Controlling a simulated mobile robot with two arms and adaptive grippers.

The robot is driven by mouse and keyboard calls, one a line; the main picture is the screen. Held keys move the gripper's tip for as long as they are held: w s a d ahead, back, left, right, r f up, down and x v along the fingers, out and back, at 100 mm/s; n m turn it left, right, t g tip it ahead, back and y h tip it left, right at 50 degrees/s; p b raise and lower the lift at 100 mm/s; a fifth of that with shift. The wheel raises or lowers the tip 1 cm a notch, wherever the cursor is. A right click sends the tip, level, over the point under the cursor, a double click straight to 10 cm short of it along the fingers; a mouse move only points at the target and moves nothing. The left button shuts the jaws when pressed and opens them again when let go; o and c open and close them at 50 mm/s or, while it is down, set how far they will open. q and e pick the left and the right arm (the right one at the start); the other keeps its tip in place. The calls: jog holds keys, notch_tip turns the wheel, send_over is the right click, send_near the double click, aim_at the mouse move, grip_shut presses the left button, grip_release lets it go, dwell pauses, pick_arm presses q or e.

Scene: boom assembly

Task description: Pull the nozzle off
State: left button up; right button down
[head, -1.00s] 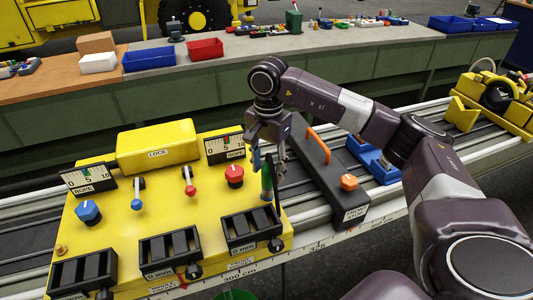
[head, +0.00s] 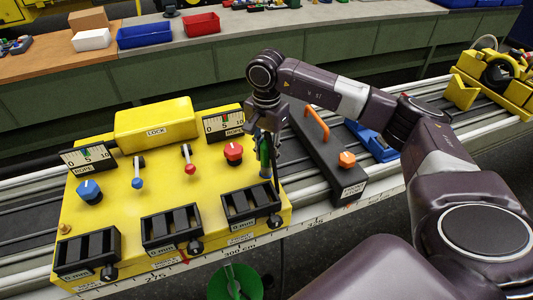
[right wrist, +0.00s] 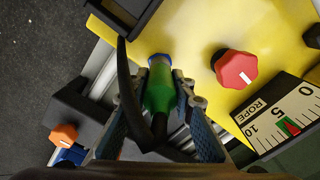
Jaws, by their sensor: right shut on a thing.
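The nozzle (right wrist: 159,92) is a green cylinder with a blue end at the right edge of the yellow panel (head: 110,215). It also shows partly in the head view (head: 264,150). Its blue end rests at the panel edge; I cannot tell whether it is still seated. A black hose runs from it. My right gripper (right wrist: 163,110) points down over it, with its fingers shut on the green body from both sides; it also shows in the head view (head: 264,143). My left gripper is not in view.
A red knob (head: 233,153) and a black slotted box (head: 250,205) stand close to the nozzle. A dark block with an orange handle (head: 317,124) lies to the right. A green reel (head: 236,284) shows below the front rail. Bins stand on the back bench.

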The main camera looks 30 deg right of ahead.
aim_at(266, 143)
jog(key=c, duration=2.3)
grip_release()
grip_shut()
jog(key=shift+r, duration=0.35)
jog(key=shift+r+p, duration=1.35)
jog(key=shift+r, duration=0.85)
